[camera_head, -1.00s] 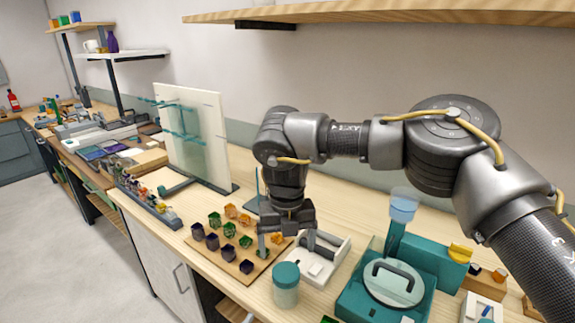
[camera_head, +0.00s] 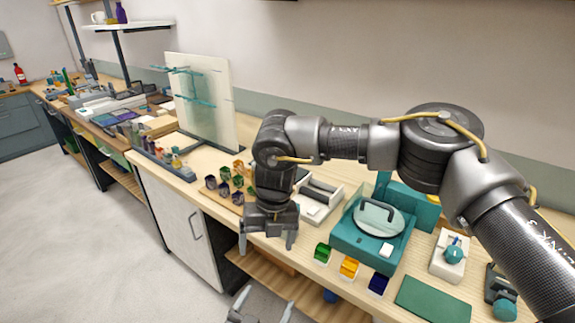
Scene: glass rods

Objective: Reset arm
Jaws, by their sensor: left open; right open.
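My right gripper (camera_head: 267,240) hangs from the arm coming in from the right. It points down with its fingers apart and nothing between them, in front of the bench's front edge in the picture. My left gripper (camera_head: 264,304) shows only partly at the bottom edge, below the right one, with its fingers apart and empty. Teal glass rods (camera_head: 192,102) stick out from an upright white board (camera_head: 222,121) at the back left. The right gripper and forearm hide part of the bench behind them.
A wooden board with several small coloured cups (camera_head: 224,188) lies left of my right arm. A white tray (camera_head: 318,201), a teal device (camera_head: 367,246), loose coloured bins (camera_head: 349,267) and a green mat (camera_head: 433,299) stand rightward. Open floor (camera_head: 90,235) lies left of the bench.

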